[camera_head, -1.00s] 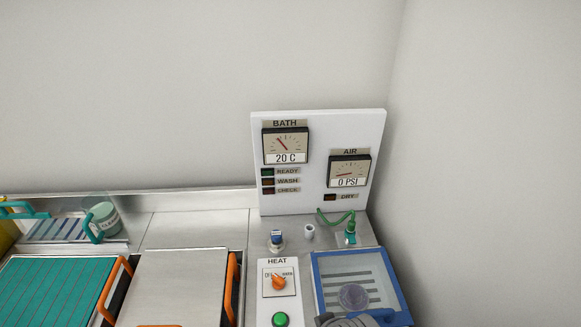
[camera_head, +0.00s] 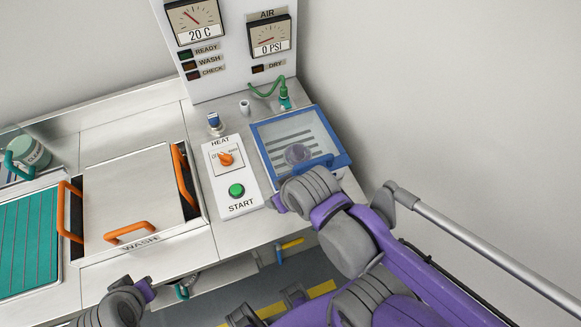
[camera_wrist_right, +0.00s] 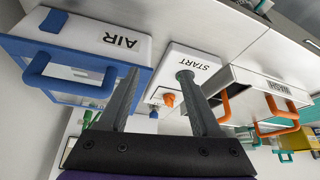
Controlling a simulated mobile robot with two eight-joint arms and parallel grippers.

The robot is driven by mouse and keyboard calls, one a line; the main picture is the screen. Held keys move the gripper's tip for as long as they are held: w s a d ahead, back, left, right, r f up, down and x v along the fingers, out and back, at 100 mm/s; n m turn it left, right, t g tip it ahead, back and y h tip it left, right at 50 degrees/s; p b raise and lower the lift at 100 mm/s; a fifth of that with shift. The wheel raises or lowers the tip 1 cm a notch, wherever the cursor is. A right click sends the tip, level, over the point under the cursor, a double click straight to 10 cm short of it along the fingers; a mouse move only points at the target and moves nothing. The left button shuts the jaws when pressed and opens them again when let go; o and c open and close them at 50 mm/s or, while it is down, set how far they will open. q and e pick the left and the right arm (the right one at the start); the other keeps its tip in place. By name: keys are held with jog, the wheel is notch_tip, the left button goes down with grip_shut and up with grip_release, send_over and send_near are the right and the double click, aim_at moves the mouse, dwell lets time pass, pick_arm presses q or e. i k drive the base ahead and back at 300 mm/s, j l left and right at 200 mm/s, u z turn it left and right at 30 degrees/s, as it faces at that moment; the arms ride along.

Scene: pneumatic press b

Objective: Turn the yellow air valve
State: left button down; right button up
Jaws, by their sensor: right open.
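The yellow air valve (camera_head: 291,244) is a yellow handle on the front of the counter, below the blue-framed box (camera_head: 262,140) in the head view. I cannot make out the valve in the right wrist view, where the white AIR label (camera_wrist_right: 122,40) shows at upper left. My right gripper (camera_wrist_right: 158,74) is open and empty, its two dark fingers wide apart in the right wrist view. The blue box handle (camera_wrist_right: 62,75) lies left of the fingers, and the START panel (camera_wrist_right: 205,68) is behind them. My left gripper cannot be made out.
The heat panel (camera_head: 222,187) with its orange knob (camera_head: 226,159) and green button (camera_head: 236,190) sits left of the blue-framed box. The wash lid (camera_head: 130,190) with orange handles is farther left. Gauges stand on the back panel (camera_head: 225,70). A plain wall is at right.

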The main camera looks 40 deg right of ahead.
aim_at(281, 247)
jog(key=k+z, duration=0.7)
jog(key=z, duration=0.25)
